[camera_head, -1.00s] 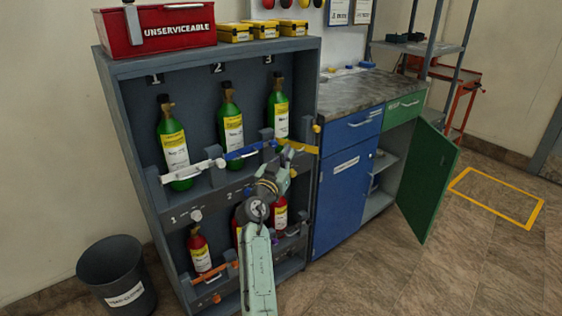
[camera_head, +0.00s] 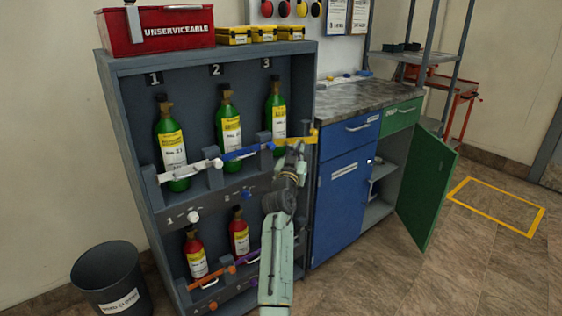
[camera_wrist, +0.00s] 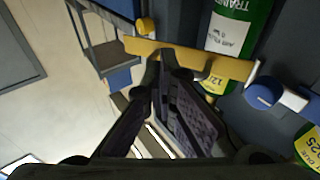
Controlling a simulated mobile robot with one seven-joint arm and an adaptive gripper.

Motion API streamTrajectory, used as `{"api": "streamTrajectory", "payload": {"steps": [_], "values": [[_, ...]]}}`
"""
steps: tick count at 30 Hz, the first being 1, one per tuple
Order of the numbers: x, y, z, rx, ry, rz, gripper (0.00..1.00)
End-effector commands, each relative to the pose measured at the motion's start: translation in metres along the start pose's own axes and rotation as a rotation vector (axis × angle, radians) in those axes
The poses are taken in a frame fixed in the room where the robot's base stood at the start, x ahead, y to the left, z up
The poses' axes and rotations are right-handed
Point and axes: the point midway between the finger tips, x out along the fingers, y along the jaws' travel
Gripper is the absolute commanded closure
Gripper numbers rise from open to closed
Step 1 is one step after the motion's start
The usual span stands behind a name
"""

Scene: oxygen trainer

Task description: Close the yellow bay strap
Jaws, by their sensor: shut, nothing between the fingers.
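The yellow bay strap (camera_head: 303,138) is at bay 3, the right-hand bay of the rack's upper row, in front of a green bottle (camera_head: 276,112). In the wrist view the yellow strap (camera_wrist: 190,59) runs across the picture past the bottle (camera_wrist: 232,30), its right end close to a grey bracket with a blue part. I cannot tell whether that end is seated. My gripper (camera_head: 294,153) is just below and in front of the strap. In the wrist view its dark fingers (camera_wrist: 163,72) are together, tips at the strap's lower edge, holding nothing; contact is unclear.
A white strap (camera_head: 190,170) and a blue strap (camera_head: 240,153) cross bays 1 and 2. Red bottles (camera_head: 195,255) stand in the lower row. A blue cabinet (camera_head: 345,200) with an open green door (camera_head: 427,190) stands right of the rack. A bin (camera_head: 105,275) is at left.

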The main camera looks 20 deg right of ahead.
Motion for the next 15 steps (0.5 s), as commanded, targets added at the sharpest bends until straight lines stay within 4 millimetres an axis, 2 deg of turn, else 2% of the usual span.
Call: {"api": "streamTrajectory", "payload": {"steps": [4,15], "values": [[0.012,0.001,0.008,0.001,0.001,0.0,1.0],[0.036,0.001,0.01,0.002,0.0,0.0,1.0]]}}
